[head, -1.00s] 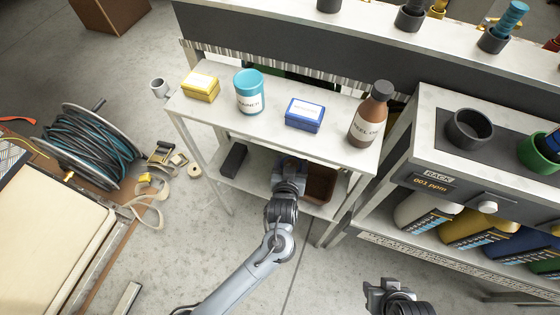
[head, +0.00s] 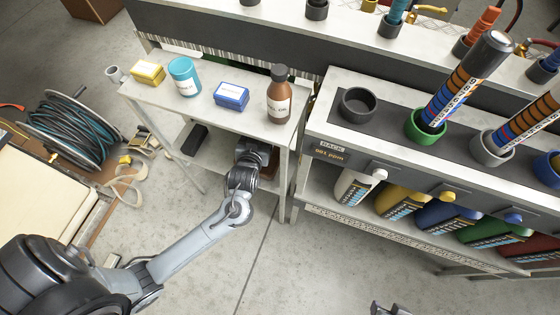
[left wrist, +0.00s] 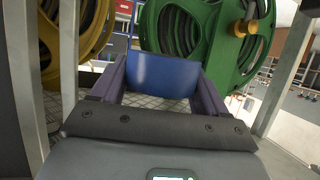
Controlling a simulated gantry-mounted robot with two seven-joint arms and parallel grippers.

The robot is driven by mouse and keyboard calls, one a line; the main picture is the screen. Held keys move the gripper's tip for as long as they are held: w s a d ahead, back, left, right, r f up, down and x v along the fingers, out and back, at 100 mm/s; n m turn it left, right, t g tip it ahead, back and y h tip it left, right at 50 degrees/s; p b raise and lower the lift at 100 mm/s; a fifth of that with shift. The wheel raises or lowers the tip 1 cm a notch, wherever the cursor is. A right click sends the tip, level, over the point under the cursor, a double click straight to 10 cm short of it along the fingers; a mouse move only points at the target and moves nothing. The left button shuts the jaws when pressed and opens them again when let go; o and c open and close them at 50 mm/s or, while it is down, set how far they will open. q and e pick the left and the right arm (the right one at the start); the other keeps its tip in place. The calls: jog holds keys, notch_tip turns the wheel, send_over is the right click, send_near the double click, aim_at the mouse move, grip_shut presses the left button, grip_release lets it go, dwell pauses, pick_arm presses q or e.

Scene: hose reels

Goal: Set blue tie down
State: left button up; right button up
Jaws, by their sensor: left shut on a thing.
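My left gripper (head: 252,156) reaches in over the lower shelf of the small white side table, beneath its top; its fingers are hard to see in the head view. In the left wrist view my left gripper (left wrist: 162,88) is shut on a smooth blue piece (left wrist: 163,72), which I take to be the blue tie. It spans the gap between both fingers, above a grey mesh-like surface; whether it touches that surface I cannot tell. In the head view the tie is hidden by the gripper and tabletop. My right gripper (head: 388,309) shows only partly at the bottom edge.
The table top (head: 205,110) holds a yellow box (head: 148,74), a turquoise jar (head: 184,77), a blue box (head: 231,96) and a brown bottle (head: 278,95). A dark block (head: 195,140) lies on the lower shelf. A rack (head: 318,125) stands right; a hose reel (head: 75,130) left.

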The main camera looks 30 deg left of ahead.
pick_arm(q)
jog(key=f+b, duration=0.1)
jog(key=f, duration=0.2)
jog(key=f+b, duration=0.2)
jog(key=f, duration=0.1)
jog(key=a+f+b, duration=0.1)
jog(key=f+b, duration=0.1)
jog(key=f, duration=0.2)
jog(key=shift+s, duration=0.4)
jog(key=shift+d, duration=0.1)
pick_arm(e)
jog(key=f, duration=0.3)
jog(key=a+f, duration=0.1)
jog(key=f, duration=0.1)
pick_arm(q)
jog(key=shift+f, duration=0.1)
jog(key=shift+f, duration=0.45)
jog(key=o, duration=1)
jog(key=shift+o, duration=0.2)
pick_arm(e)
jog(key=shift+a, duration=0.1)
